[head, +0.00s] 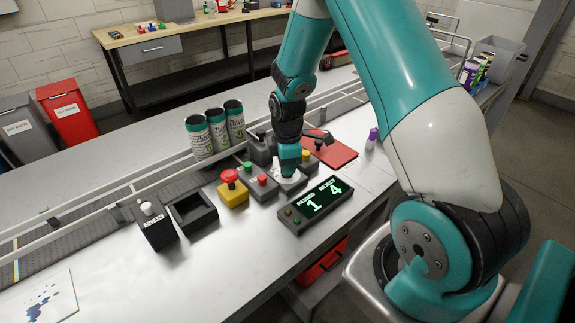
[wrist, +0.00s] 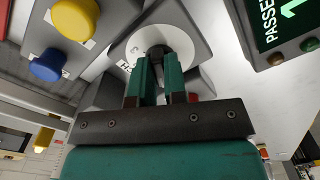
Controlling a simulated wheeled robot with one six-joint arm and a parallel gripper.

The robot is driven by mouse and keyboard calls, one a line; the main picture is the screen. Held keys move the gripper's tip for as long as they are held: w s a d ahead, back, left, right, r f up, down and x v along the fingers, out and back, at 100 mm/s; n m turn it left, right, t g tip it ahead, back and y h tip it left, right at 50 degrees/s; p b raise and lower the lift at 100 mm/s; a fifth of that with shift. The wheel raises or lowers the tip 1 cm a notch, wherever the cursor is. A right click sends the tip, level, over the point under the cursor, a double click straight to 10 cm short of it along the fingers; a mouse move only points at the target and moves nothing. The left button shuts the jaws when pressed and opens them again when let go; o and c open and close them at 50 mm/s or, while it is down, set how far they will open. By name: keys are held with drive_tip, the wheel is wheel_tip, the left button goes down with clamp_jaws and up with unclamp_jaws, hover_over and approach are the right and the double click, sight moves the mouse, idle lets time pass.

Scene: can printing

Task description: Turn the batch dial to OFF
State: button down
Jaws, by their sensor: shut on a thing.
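The batch dial (head: 290,183) is a grey box with a white round face, standing on the bench among the control boxes. In the wrist view the white face (wrist: 188,43) shows with a dark knob (wrist: 157,52) at its middle. My gripper (head: 290,172) points down onto the dial. In the wrist view its two green fingers (wrist: 160,62) are closed on the knob, one on each side. The fingers and gripper body hide much of the face.
A red emergency button on a yellow box (head: 232,188) and a box with green and red buttons (head: 260,181) stand left of the dial. A counter display (head: 315,204) reading 1 and 4 is close in front. Three cans (head: 217,130) stand behind, left.

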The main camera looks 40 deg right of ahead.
drive_tip(key=shift+r, duration=0.1)
drive_tip(key=c, duration=1.2)
unclamp_jaws()
drive_tip(key=shift+o, duration=0.2)
wheel_tip(320, 180, up, 17)
drive_tip(key=b, duration=0.2)
drive_tip(key=shift+r, duration=0.2)
drive_tip(key=s+a+r+m+y, duration=0.2)
drive_tip(key=s+a, duration=0.9)
drive_tip(key=s+a+r+m+y, duration=0.2)
drive_tip(key=s+a+m, duration=0.1)
drive_tip(key=s+a, duration=0.8)
drive_tip(key=shift+s+a+r+m, duration=0.15)
drive_tip(key=shift+a+r+m, duration=0.1)
drive_tip(key=shift+a+m, duration=0.05)
